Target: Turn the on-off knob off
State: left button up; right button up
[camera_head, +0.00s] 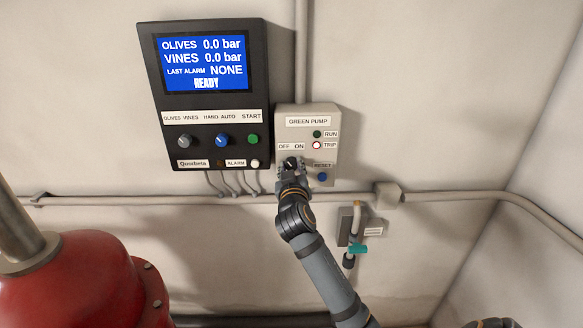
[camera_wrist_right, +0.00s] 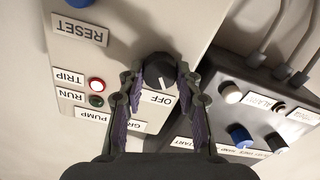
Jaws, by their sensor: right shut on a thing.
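The on-off knob (camera_head: 291,163) is a small black knob on the lower left of the grey-white GREEN PUMP box (camera_head: 327,148), below the OFF and ON labels. In the right wrist view the knob (camera_wrist_right: 158,70) sits between the fingertips of my right gripper (camera_wrist_right: 159,82), with a pale mark on its face. The OFF label (camera_wrist_right: 156,98) shows beside it, while the ON label is hidden there. I cannot tell exactly which label the mark points to. My right gripper (camera_head: 291,170) is shut on the knob in the head view. My left gripper is not in view.
A black control panel (camera_head: 258,80) with a blue screen, knobs and a green button is close on the left. The blue RESET button (camera_head: 322,177) is just right of my gripper. A pipe (camera_head: 130,201) runs below, and a red tank (camera_head: 75,285) stands lower left.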

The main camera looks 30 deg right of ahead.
jog(key=shift+f, duration=0.15)
jog(key=o, duration=1.2)
jog(key=shift+c, duration=0.2)
jog(key=shift+s+a, duration=0.1)
jog(key=shift+s, duration=0.05)
jog(key=v, duration=0.7)
